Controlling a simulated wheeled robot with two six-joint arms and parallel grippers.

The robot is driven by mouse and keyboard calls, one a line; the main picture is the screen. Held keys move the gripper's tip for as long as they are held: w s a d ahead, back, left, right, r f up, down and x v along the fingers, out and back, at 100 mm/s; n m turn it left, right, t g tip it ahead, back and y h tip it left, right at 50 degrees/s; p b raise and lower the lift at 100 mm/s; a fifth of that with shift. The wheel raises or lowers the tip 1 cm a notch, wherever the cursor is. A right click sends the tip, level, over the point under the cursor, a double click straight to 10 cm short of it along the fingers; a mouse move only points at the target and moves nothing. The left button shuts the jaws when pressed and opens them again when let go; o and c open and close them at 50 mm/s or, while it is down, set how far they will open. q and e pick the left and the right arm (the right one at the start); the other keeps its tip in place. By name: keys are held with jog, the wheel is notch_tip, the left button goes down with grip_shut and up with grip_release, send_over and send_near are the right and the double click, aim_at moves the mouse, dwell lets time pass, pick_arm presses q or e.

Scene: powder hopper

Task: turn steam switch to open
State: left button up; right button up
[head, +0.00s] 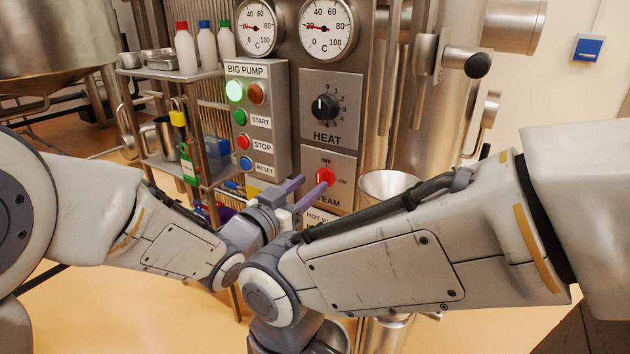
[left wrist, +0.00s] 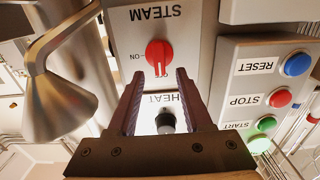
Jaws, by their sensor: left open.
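The steam switch (head: 325,177) is a red rotary knob on the STEAM panel, with OFF above it and ON to its right in the head view. In the left wrist view, which is upside down, the knob (left wrist: 159,52) shows its pale mark toward the picture's bottom, the OFF side. My left gripper (head: 313,184) has two purple fingers, apart and empty, just in front of the panel. In the left wrist view the open left gripper (left wrist: 158,77) has its fingertips either side of the knob's line, seemingly short of it. My right gripper is out of sight below my right forearm.
The black HEAT knob (head: 325,107) is above the steam switch. The BIG PUMP box (head: 258,103) with lit green lamp and buttons stands to the left. A metal funnel (head: 388,184) is close on the right. My right forearm crosses in front.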

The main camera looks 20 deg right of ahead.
aim_at(319, 180)
pick_arm(q)
jog(key=shift+x, duration=1.55)
grip_shut()
jog(key=shift+s+f+m+b, duration=0.15)
jog(key=shift+f+m+b, duration=0.05)
jog(key=shift+m+b, duration=0.9)
jog(key=m+b, duration=0.4)
jog(key=b, duration=0.1)
jog(key=m+b, duration=0.4)
jog(key=b, duration=0.1)
jog(key=f+m+b, duration=0.1)
jog(key=m+b, duration=0.3)
jog(key=m, duration=0.1)
jog(key=shift+s+d+b, duration=0.3)
jog(key=shift+s+b, duration=0.05)
jog(key=shift+b, duration=0.05)
jog(key=shift+f+m+b, duration=0.1)
jog(key=shift+m+b, duration=1.5)
jog(key=shift+m, duration=0.3)
